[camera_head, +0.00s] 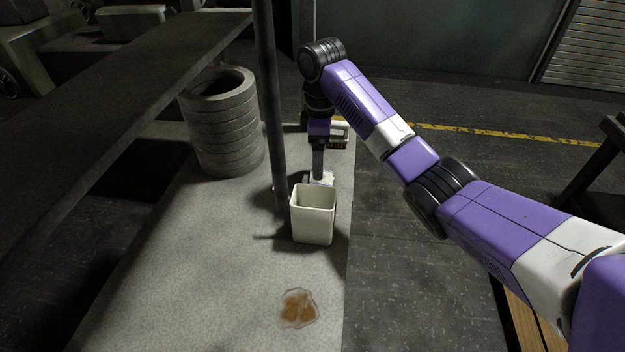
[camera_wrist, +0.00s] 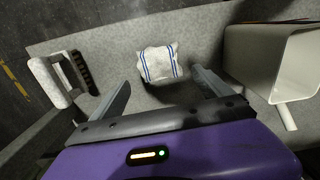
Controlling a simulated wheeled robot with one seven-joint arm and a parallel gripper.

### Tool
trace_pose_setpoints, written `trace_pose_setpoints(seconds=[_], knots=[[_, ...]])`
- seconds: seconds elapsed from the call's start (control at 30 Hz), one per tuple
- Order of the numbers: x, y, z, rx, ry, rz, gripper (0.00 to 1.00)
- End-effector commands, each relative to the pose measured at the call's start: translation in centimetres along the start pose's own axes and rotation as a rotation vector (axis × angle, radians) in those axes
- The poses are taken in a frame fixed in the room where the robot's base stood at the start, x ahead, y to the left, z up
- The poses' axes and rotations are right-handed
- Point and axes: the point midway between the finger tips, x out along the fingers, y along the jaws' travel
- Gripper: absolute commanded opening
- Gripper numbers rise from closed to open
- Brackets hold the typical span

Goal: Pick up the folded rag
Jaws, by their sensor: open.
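The folded rag (camera_wrist: 158,64) is white with blue stripes and lies flat on the grey surface. In the wrist view it shows ahead of my gripper (camera_wrist: 160,80), roughly between the two fingers, slightly beyond their tips. The fingers are spread and nothing is held between them. In the head view my gripper (camera_head: 318,174) points down behind the white bin, and a small part of the rag (camera_head: 327,179) shows there. The bin hides the rest. I cannot tell whether the fingertips touch the surface.
The open white bin (camera_head: 313,222) stands close in front of the rag; in the wrist view it is at right (camera_wrist: 298,70). A brush (camera_wrist: 80,72) lies left of the fingers. A post (camera_head: 270,100) and stacked grey rings (camera_head: 225,130) stand left. A brown stain (camera_head: 298,308) marks the surface.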

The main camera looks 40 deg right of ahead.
Motion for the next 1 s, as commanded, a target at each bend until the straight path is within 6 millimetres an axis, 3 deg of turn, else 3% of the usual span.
trace_pose_setpoints(seconds=[0.5, 0.77, 0.8, 1.0], knots=[[6.1, 0.0, 0.5, 0.002, 0.001, 0.001, 0.89], [6.5, 0.0, 0.5, 0.001, 0.002, 0.002, 0.89], [6.5, 0.0, 0.4, 0.001, 0.002, 0.002, 0.87], [6.5, 0.0, 0.4, 0.001, 0.002, 0.002, 0.48]])
